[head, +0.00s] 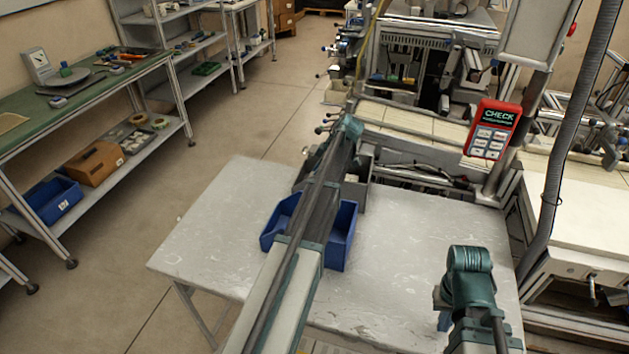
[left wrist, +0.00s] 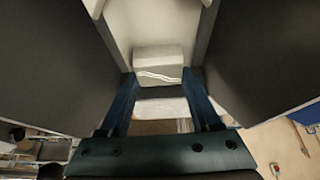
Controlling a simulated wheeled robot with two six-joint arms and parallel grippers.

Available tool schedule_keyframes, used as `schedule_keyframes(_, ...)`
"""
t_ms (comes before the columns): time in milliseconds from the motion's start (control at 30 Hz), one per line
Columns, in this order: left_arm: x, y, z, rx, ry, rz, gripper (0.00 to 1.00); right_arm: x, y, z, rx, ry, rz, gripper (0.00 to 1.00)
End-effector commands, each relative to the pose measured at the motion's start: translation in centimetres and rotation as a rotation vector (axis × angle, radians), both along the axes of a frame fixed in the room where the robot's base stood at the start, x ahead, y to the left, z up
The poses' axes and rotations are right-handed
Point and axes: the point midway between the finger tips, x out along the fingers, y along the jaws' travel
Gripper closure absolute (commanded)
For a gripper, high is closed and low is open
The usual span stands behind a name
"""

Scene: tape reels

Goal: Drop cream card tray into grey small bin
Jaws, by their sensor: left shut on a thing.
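The cream card tray (left wrist: 158,72) shows in the left wrist view as a pale, box-like piece between the blue fingers of my left gripper (left wrist: 160,88), which is shut on it. In the head view my left arm hides that gripper and the tray. The grey small bin (head: 361,193) stands at the table's back edge, partly behind my left arm, with something pale visible inside. My right gripper (head: 444,319) is low at the front right, well away from the bin; its fingers are mostly hidden.
A blue bin (head: 343,245) sits just in front of the grey bin, under my left arm. The grey table (head: 215,235) is clear at left and right. A red CHECK device (head: 492,131) stands at the back right. Dark panels flank the left fingers.

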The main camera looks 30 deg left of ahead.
Motion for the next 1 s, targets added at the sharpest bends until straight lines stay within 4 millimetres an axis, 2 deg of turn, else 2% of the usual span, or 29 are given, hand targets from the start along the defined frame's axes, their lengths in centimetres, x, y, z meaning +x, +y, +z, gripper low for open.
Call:
schedule_keyframes(767,0.0,0.0,-1.2,0.000,0.000,0.000,1.00,0.0,0.0,-1.2,0.000,0.000,0.000,1.00)
schedule_keyframes(800,0.0,0.0,-1.2,0.000,0.000,0.000,0.33,0.0,0.0,-1.2,0.000,0.000,0.000,1.00)
schedule_keyframes(933,0.0,0.0,-1.2,0.000,0.000,0.000,0.09,0.0,0.0,-1.2,0.000,0.000,0.000,1.00)
schedule_keyframes(1000,0.0,0.0,-1.2,0.000,0.000,0.000,0.06,0.0,0.0,-1.2,0.000,0.000,0.000,1.00)
